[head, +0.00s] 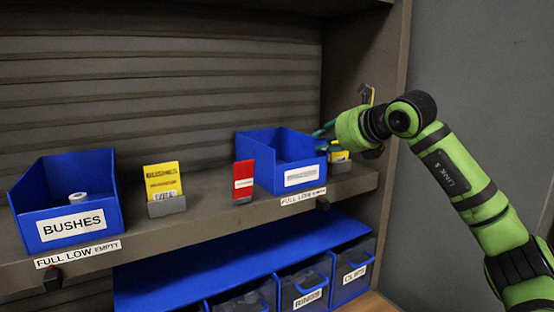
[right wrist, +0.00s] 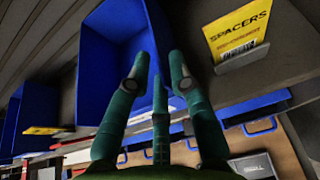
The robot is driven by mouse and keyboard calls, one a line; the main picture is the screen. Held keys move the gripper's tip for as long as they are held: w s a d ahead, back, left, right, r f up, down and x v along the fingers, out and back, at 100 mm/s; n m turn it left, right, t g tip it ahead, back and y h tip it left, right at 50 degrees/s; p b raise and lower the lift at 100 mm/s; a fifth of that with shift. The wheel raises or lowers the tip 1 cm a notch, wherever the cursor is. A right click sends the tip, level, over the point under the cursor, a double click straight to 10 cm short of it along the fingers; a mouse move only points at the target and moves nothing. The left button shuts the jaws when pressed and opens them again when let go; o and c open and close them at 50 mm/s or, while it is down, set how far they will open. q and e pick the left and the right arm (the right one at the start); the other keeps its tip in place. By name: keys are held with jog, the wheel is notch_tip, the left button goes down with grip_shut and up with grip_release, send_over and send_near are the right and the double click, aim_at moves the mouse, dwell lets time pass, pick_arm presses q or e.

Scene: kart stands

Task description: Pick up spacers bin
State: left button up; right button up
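The spacers bin, an open blue box, stands on the shelf at the centre right of the head view (head: 300,178); its front label is too blurred to read. It fills the upper middle of the right wrist view (right wrist: 110,50), and its visible inside looks empty. A yellow SPACERS card stands beside it in the right wrist view (right wrist: 238,32). My right gripper (head: 322,140) is at the bin's right side, fingers pointing at it. In the right wrist view its green fingers (right wrist: 157,72) are spread with nothing between them; contact with the bin wall cannot be told. My left gripper is out of view.
A blue BUSHES bin (head: 66,195) stands at the shelf's left. A yellow card (head: 163,180) and a red card (head: 244,175) stand between the bins. The rack's side post (head: 393,80) rises close to my right arm. Labelled blue bins (head: 311,280) sit below.

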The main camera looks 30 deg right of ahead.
aim_at(310, 143)
jog(key=shift+w+f, duration=0.1)
jog(key=shift+w, duration=0.3)
jog(key=p+x, duration=0.3)
jog(key=x, duration=0.1)
jog(key=shift+w+a, duration=0.1)
jog(key=shift+w, duration=0.3)
jog(key=shift+w+f, duration=0.25)
jog(key=shift+s+r, duration=0.1)
jog(key=shift+s, duration=0.05)
grip_shut()
